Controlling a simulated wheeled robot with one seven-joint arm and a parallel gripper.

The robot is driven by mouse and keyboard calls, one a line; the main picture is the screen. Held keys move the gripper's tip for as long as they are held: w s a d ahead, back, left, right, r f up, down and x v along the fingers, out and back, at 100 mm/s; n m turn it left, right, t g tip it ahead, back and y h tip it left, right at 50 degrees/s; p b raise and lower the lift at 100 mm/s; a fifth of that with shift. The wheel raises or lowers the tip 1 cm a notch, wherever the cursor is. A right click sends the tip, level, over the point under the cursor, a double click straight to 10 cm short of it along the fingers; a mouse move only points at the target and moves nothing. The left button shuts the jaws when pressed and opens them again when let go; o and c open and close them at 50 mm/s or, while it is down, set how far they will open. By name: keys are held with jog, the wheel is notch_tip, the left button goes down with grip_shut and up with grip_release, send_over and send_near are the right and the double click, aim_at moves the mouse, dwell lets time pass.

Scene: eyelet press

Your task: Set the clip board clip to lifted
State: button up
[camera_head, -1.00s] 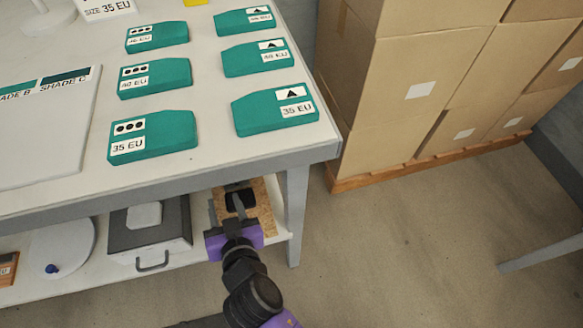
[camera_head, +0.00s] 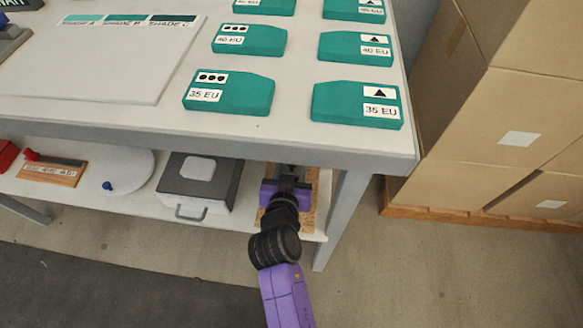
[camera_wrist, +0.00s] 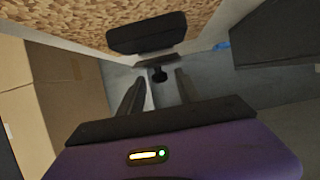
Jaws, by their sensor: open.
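The clip board is a speckled brown board (camera_head: 309,207) on the lower shelf at its right end, and it also fills the top of the wrist view (camera_wrist: 70,18). Its black clip (camera_wrist: 147,33) shows in the wrist view as a wide dark block against the board, with a narrow dark plate and small knob just below it. In the head view my arm hides most of the clip. My gripper (camera_head: 290,174) reaches under the tabletop over the board. In the wrist view its two fingers (camera_wrist: 158,84) are apart, close to the clip's knob, with nothing clearly held.
A grey box with a handle (camera_head: 190,203) stands left of the board on the shelf (camera_head: 125,204). The tabletop edge (camera_head: 200,138) is above my gripper. A table leg (camera_head: 342,220) is close on the right. Stacked cartons (camera_head: 470,120) stand farther right.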

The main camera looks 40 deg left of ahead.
grip_shut()
jog(key=shift+r, duration=0.1)
